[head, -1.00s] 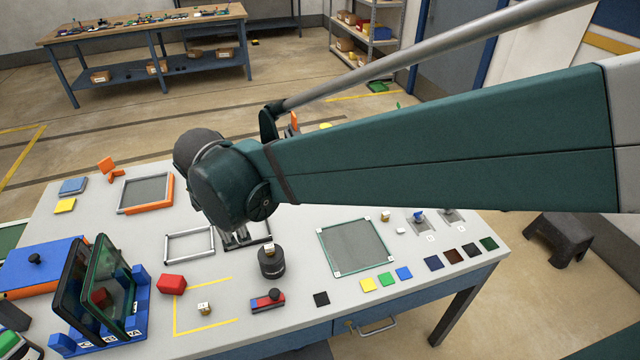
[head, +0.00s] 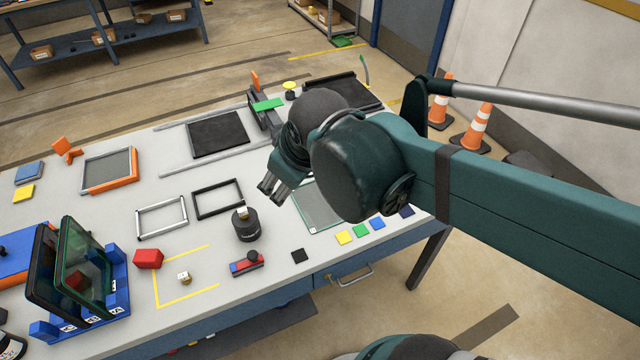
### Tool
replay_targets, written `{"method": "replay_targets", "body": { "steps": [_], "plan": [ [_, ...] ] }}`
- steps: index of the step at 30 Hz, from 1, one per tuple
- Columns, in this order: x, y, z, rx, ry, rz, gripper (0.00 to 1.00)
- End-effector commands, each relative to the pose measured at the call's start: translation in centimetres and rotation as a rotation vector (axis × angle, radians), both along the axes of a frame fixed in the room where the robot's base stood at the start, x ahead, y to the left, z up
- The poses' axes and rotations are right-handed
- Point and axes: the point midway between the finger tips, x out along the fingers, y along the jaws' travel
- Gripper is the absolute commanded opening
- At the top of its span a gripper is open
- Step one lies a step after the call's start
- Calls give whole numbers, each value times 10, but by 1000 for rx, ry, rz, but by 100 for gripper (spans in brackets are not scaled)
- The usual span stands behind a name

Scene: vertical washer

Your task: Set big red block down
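The big red block (head: 148,258) rests on the grey table, at the back left corner of a yellow taped outline (head: 190,291). Nothing is holding it. My gripper (head: 271,194) is to the right of the block and well apart from it, seen over the table near the glass-like square panel (head: 319,217). Its fingers point down and to the left, and I see nothing between them. They are small here, so I cannot tell how far apart they are.
A blue rack (head: 118,293) with upright dark panels stands left of the block. A small wooden cube (head: 184,278) lies inside the outline. A black cylindrical weight (head: 247,226) and a red-and-blue bar (head: 246,264) stand to the right. Empty frames (head: 161,217) lie behind.

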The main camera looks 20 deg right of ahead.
Motion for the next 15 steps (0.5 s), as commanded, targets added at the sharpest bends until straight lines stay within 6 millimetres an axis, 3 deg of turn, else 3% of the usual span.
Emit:
{"method": "replay_targets", "body": {
  "steps": [6, 15],
  "plan": [
    [-26, -31, -2, 123, -39, -217, 57],
    [-46, -53, -5, 238, -76, -405, 57]
  ]
}}
